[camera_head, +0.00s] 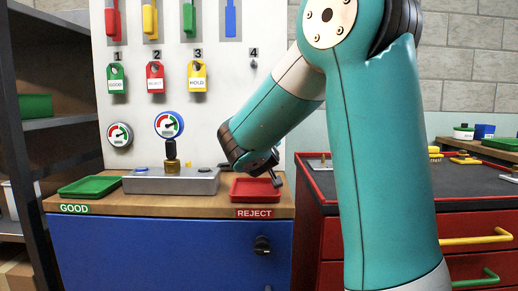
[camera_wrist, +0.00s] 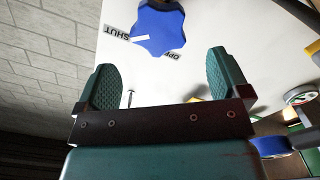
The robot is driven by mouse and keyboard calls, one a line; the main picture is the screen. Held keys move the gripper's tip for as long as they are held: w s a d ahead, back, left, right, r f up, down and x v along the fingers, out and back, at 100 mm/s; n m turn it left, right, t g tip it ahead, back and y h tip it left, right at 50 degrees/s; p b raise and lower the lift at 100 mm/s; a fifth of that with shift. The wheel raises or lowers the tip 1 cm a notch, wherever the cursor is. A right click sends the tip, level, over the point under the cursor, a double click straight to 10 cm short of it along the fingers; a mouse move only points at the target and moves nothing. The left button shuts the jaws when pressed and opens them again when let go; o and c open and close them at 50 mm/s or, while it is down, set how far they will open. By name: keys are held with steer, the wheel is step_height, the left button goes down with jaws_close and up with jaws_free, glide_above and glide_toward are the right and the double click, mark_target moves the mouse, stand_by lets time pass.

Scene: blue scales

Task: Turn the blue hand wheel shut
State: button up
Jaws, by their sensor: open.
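The blue hand wheel (camera_wrist: 160,27) is in the wrist view, on a pale panel beyond my fingertips, cut by the top edge. A white mark on its rim sits on the side near the label SHUT (camera_wrist: 117,33); a second label (camera_wrist: 168,55), only partly readable, is just below the wheel. My gripper (camera_wrist: 161,75) is open, its two green pads apart with nothing between them. The wheel lies ahead of the gap, apart from both pads. In the head view my gripper (camera_head: 270,166) is above the bench near the red tray; the hand wheel cannot be made out there.
A red tray (camera_head: 236,190), a green tray (camera_head: 69,193) and a grey block with a brass-stemmed gauge (camera_head: 171,128) stand on the wooden bench (camera_head: 142,206). Tags and another gauge (camera_head: 119,135) hang on the white panel. A red cabinet (camera_head: 322,204) stands at the right.

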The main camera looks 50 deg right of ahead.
steer(key=v, duration=0.7)
steer(key=shift+s+a+b, duration=0.2)
steer(key=shift+a+b, duration=0.05)
steer(key=shift+b, duration=0.2)
step_height(320, 180, up, 13)
steer(key=w+d+m+g+y+p, duration=0.25)
steer(key=m+g+y+p, duration=0.4)
steer(key=p, duration=1.15)
steer(key=shift+m+t, duration=0.25)
steer(key=shift+m, duration=0.1)
steer(key=x, duration=1.2)
steer(key=b+x, duration=0.1)
steer(key=x, duration=0.4)
steer(key=shift+s+f, duration=0.1)
steer(key=shift+f, duration=0.5)
